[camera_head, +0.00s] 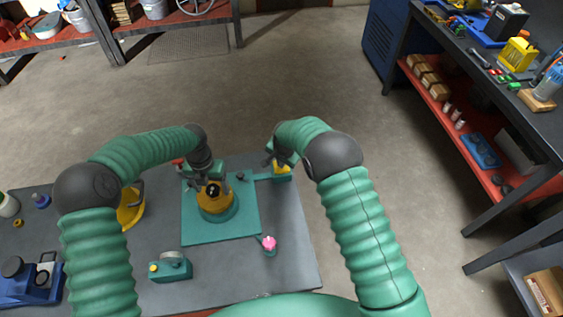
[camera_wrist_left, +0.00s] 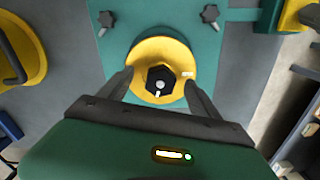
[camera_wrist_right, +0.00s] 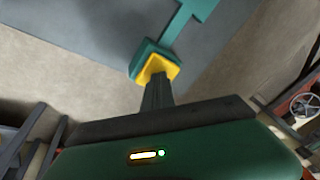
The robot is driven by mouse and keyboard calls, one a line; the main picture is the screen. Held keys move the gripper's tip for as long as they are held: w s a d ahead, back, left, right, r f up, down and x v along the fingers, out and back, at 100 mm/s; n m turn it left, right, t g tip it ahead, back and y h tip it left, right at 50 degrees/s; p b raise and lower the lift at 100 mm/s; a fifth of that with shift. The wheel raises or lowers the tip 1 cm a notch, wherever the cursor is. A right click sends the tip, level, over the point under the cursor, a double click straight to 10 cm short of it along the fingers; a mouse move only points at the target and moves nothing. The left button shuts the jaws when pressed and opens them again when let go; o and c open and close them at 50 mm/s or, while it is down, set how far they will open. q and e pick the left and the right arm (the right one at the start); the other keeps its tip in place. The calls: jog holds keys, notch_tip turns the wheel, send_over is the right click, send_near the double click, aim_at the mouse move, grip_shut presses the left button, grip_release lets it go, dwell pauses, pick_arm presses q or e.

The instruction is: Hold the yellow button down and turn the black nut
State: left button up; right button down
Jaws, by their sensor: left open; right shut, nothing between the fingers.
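The black nut (camera_head: 213,190) sits on the round yellow top of the motor (camera_head: 216,207), on a teal plate (camera_head: 196,232). In the left wrist view the black nut (camera_wrist_left: 160,81) lies between the two spread fingers of my left gripper (camera_wrist_left: 160,88), which is open and above it. The yellow button (camera_head: 283,170) is on a teal block at the plate's far right. In the right wrist view, my right gripper (camera_wrist_right: 157,80) is shut and empty, its tips over the yellow button (camera_wrist_right: 160,66). They look against it; I cannot tell whether it is pressed.
A teal box with a yellow button (camera_head: 170,267), a blue device (camera_head: 30,279) and a yellow part (camera_head: 131,208) are on the table's left. Dark star knobs (camera_wrist_left: 209,14) stand on the plate near the motor.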

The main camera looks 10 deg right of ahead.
pick_arm(q)
jog(key=n, duration=1.5)
jog(key=shift+f, duration=0.15)
